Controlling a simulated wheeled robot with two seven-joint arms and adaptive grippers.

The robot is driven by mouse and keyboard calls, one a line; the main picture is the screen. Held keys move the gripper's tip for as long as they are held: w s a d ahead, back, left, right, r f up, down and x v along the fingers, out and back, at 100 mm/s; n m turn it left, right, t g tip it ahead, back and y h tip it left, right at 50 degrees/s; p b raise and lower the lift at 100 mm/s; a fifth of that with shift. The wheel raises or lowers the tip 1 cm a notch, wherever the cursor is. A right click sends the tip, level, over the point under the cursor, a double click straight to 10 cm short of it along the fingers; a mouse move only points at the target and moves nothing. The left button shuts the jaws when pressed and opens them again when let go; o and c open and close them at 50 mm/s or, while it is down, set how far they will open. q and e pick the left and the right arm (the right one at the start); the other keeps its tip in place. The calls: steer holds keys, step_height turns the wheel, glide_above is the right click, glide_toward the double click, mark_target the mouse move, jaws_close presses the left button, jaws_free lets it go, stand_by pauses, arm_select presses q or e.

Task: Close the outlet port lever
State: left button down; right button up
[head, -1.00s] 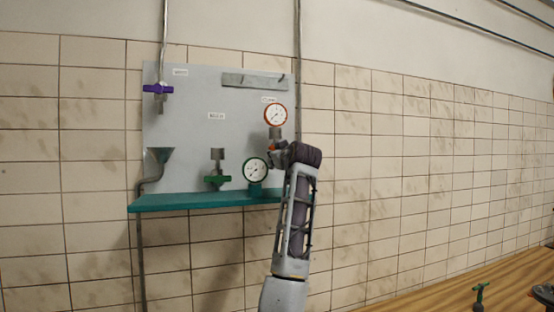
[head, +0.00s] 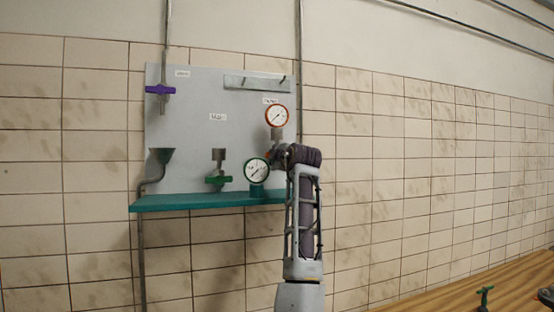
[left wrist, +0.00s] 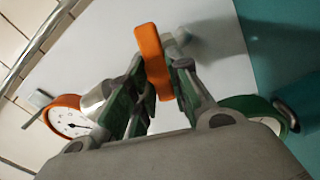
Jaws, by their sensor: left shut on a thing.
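The orange lever (left wrist: 150,48) sits between the green fingers of my left gripper (left wrist: 155,88) in the left wrist view. The fingers are shut on it. In the head view my left gripper (head: 278,153) is at the panel, just below the orange-rimmed gauge (head: 277,116), and my wrist hides most of it and the lever. The orange-rimmed gauge also shows at the left of the left wrist view (left wrist: 70,118), beside a metal fitting (left wrist: 97,102). The label above this gauge is too small to read. My right gripper is not in view.
The grey panel (head: 205,135) also carries a purple-handled valve (head: 160,90), a funnel (head: 161,156), a green-handled valve (head: 218,180) and a green-rimmed gauge (head: 257,170). A teal shelf (head: 190,203) runs below. A wooden surface (head: 440,298) with a green-handled fitting (head: 484,296) lies lower right.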

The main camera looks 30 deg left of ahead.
arm_select(q)
steer(key=shift+f+n, duration=0.15)
steer(key=shift+n, duration=1.55)
steer(key=c, duration=1.3)
jaws_free()
steer(key=shift+s, duration=0.1)
steer(key=shift+v, duration=5.95)
